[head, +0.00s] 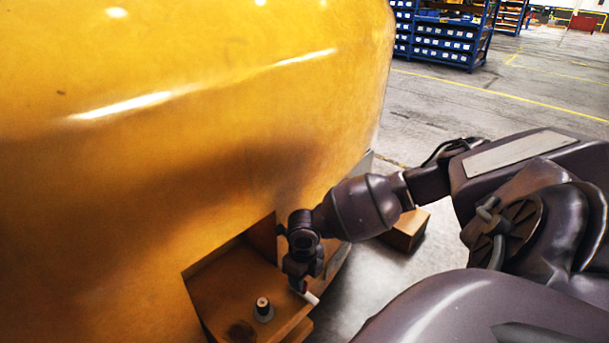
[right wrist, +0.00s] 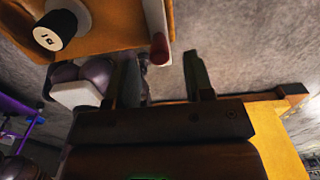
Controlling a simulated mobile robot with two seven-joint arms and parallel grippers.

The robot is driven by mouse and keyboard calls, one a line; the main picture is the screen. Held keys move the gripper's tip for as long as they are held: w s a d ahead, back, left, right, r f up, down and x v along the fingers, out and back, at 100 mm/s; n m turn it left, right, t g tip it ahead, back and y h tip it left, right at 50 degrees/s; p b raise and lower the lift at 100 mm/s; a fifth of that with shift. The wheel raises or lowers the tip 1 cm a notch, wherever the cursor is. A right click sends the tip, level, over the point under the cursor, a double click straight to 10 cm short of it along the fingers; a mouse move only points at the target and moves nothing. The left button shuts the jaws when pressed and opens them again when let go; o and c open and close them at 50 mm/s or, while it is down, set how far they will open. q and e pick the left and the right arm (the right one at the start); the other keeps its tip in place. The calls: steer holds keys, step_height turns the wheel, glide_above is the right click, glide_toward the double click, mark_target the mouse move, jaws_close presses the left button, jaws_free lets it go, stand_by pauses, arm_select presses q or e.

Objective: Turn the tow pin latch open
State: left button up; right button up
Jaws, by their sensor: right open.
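A yellow casting (head: 200,100) fills the left of the head view, with a square recess low on it. A pale and red rod (head: 309,296), which looks like the latch handle, sticks out at the ledge's right edge. My right gripper (head: 300,283) is at this edge, beside the rod. In the right wrist view, the open right jaws (right wrist: 160,65) are empty, and the rod's red end (right wrist: 158,48) lies just beyond them, between the finger lines. My left gripper is out of view.
A brown box (head: 406,230) lies on the floor behind my right forearm. Blue shelving with bins (head: 445,42) stands far back. The grey floor (head: 480,110) between is open. The recess walls are close to my right gripper.

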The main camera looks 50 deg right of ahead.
step_height(320, 180, up, 7)
steer(key=shift+r+p, duration=0.15)
steer(key=shift+p, duration=0.25)
stand_by(0.4)
